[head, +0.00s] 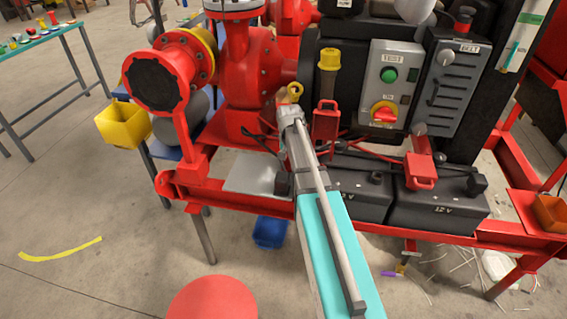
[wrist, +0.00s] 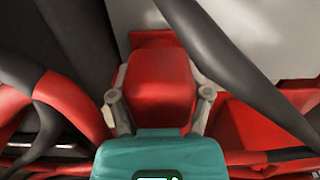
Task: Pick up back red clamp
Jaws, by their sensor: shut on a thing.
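In the wrist view my gripper (wrist: 160,100) has its two grey fingers on either side of a red block-shaped clamp (wrist: 160,82). The fingers are shut on the clamp's sides, and the teal gripper body covers its near end. A red part shows just behind the clamp. In the head view my teal and grey arm reaches up from the bottom centre, and I cannot make out the gripper's fingertips or the held clamp there. Another red clamp-like piece (head: 421,171) sits at the right battery, apart from my arm.
Black cables (wrist: 235,70) and red cables (wrist: 75,105) pass close around the gripper. Black batteries (head: 437,209) stand on the red skid frame (head: 390,232). A control box (head: 393,82) with green and red knobs is above. A yellow bin (head: 123,124) hangs left.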

